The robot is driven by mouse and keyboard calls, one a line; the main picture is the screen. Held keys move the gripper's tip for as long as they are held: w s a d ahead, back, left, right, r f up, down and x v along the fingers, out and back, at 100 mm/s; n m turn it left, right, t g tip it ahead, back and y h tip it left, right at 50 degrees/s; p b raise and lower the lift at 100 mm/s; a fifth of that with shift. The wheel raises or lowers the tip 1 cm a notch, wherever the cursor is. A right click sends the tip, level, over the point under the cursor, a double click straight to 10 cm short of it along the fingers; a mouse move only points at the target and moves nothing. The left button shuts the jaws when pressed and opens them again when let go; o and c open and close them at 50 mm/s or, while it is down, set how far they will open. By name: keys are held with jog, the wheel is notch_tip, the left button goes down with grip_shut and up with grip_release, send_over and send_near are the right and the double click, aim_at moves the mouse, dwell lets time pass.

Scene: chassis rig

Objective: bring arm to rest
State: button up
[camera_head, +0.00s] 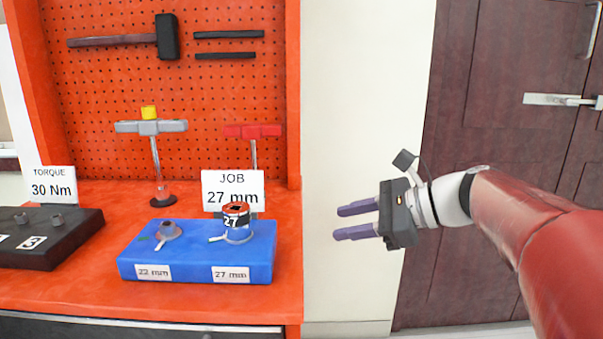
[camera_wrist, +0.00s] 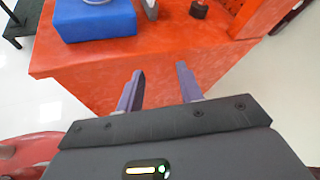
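My gripper (camera_head: 357,221) is held out in the air to the right of the orange workbench, in front of the pale wall. Its two purple fingers point left and are apart, with nothing between them. My red arm reaches in from the right edge of the head view. The gripper touches nothing that I can see.
On the bench (camera_head: 75,200) stands a blue block (camera_head: 190,262) with a 27-marked socket (camera_head: 237,222) on its right post. A black tray (camera_head: 45,240) lies left. Behind stand a grey T-handle (camera_head: 151,128) and a red one (camera_head: 252,131). A dark door (camera_head: 490,120) is right.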

jog(key=s+d+f+n+h, duration=0.3)
jog(key=s+f+n+h, duration=0.3)
jog(key=s+f+n, duration=0.2)
jog(key=s+d+f+n+h, duration=0.4)
jog(key=s+f+n+h, duration=0.2)
jog(key=s+f+n, duration=0.2)
jog(key=s+n, duration=0.2)
jog(key=s, duration=0.1)
jog(key=shift+s+f+t, duration=0.2)
jog(key=shift+t, duration=0.1)
